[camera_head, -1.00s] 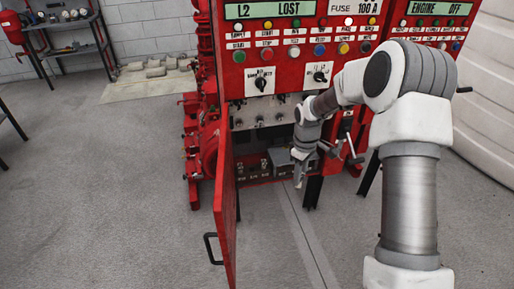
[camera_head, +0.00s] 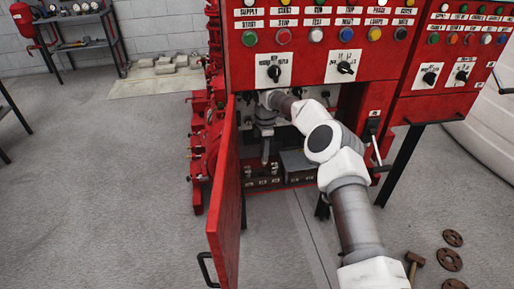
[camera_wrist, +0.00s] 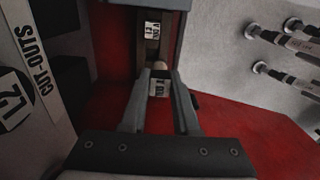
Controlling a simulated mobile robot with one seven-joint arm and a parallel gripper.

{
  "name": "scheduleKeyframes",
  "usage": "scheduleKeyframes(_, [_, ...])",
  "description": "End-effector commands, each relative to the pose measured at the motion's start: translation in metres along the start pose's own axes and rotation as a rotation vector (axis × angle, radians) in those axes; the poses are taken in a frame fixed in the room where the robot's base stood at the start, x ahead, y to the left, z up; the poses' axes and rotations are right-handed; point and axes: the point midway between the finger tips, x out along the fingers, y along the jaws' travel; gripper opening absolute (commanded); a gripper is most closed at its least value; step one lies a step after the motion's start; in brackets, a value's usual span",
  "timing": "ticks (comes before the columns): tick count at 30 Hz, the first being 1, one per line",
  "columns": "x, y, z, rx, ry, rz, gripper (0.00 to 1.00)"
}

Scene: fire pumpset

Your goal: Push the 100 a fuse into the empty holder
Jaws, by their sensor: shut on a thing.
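My gripper (camera_wrist: 159,100) is shut on a small fuse (camera_wrist: 158,86) with a pale printed label and a beige rounded end; the print is too small to read surely. The fuse points away from my wrist, towards a dark, narrow holder (camera_wrist: 151,50) with a white label above it. I cannot tell whether the fuse touches the holder. In the head view my gripper (camera_head: 264,158) is inside the open red cabinet (camera_head: 315,68), and the fuse is too small to make out. A sign reading "CUT-OUTS" (camera_wrist: 31,57) and an "L2" plate (camera_wrist: 13,100) stand at the left in the wrist view.
The red cabinet door (camera_head: 224,190) hangs open left of my arm. Several thin rods (camera_wrist: 285,76) stick out from the pale wall at the wrist view's right. A grey box (camera_head: 298,163) sits low in the cabinet. A hammer (camera_head: 414,262) and rusty flanges (camera_head: 449,259) lie at lower right.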

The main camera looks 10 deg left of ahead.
Motion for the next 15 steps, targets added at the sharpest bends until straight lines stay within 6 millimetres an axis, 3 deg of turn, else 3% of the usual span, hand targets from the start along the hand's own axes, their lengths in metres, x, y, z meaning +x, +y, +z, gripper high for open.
scheduleKeyframes(15, [-0.0091, 0.0127, 0.0039, 0.03, 0.0, 0.004, 0.0])
